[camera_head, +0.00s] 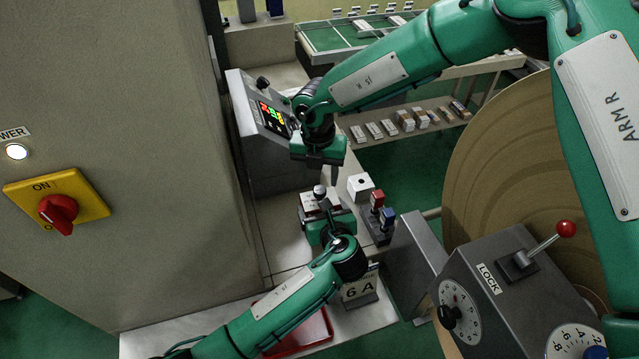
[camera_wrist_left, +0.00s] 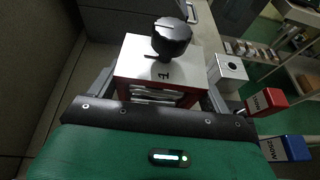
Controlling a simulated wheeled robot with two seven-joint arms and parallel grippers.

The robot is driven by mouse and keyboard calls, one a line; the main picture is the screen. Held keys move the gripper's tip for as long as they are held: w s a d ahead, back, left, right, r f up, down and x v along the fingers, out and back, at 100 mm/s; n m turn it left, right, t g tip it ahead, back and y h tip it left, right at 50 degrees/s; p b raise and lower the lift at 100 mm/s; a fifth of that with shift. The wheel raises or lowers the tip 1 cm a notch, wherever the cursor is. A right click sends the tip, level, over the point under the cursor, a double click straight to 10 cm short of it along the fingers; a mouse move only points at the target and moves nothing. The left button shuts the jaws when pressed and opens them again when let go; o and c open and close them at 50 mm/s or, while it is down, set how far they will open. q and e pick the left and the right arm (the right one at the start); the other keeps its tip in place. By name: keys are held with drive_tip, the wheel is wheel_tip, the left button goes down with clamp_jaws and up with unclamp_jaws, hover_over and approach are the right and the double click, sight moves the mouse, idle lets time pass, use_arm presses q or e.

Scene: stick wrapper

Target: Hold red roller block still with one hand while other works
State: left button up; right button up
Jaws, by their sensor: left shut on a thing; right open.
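The red roller block (camera_wrist_left: 158,70) has a pale top marked 1, a black knob (camera_wrist_left: 171,36) and reddish sides. In the wrist view it sits between the fingers of my left gripper (camera_wrist_left: 158,92), which is shut on it. In the head view the block's pale top (camera_head: 310,203) shows on the bench, partly hidden by my left gripper (camera_head: 327,212). My right gripper (camera_head: 322,172) is open and points down just above the block and its knob, apparently holding nothing. The fingers' inner faces are partly hidden.
A white block with a hole (camera_head: 361,187) and red-topped (camera_head: 377,201) and blue-topped (camera_head: 388,217) pieces stand close to the right. A control panel (camera_head: 262,106) is behind left. A red tray (camera_head: 312,332) lies in front, a lever box (camera_head: 515,262) front right.

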sight(319, 189)
drive_tip(key=shift+f, duration=1.85)
drive_tip(key=c, duration=1)
drive_tip(key=shift+o, duration=0.2)
drive_tip(key=n, duration=0.4)
drive_tip(key=shift+n, duration=0.3)
drive_tip(key=n, duration=0.4)
drive_tip(key=shift+s+a, duration=0.1)
